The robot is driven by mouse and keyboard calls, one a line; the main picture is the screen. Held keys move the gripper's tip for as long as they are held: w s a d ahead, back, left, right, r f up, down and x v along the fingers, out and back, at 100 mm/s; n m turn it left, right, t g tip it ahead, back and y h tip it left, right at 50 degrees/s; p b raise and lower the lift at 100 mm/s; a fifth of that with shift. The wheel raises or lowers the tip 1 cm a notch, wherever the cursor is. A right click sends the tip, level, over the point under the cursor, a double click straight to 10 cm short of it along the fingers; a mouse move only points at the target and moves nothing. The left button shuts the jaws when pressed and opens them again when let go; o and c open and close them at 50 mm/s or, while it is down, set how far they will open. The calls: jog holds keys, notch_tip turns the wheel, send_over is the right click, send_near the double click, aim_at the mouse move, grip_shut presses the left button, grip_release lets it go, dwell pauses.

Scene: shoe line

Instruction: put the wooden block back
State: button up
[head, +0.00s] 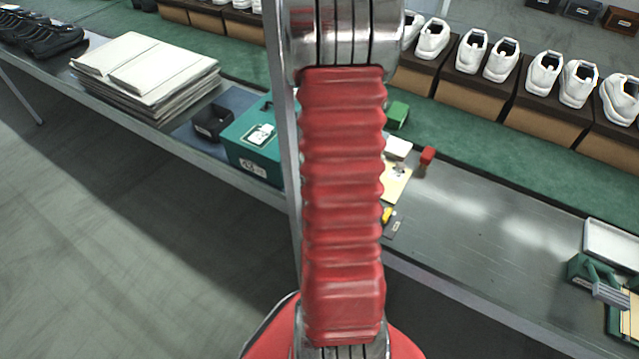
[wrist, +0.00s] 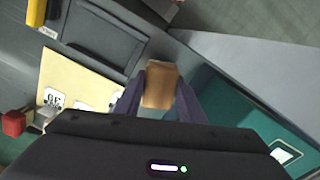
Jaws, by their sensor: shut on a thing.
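The wooden block (wrist: 160,84) shows in the wrist view between the two dark fingers of my gripper (wrist: 158,92). My gripper is shut on it. In the wrist view a dark flat tray or plate (wrist: 105,42) lies just beyond the block, to the upper left. I cannot tell how high the block is above the surface. In the head view my red arm covers the gripper and the block.
A yellow card (wrist: 72,82) and a red block (wrist: 13,123) lie left in the wrist view. A teal box (head: 252,142) stands beside the arm, with a black tray (head: 211,124) to its left. Shoes on boxes (head: 545,75) line the back.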

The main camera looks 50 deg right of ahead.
jog(key=shift+f, duration=1.75)
jog(key=shift+f, duration=0.1)
jog(key=o, duration=0.6)
jog(key=shift+o, duration=0.2)
notch_tip(320, 180, up, 12)
jog(key=shift+r, duration=0.15)
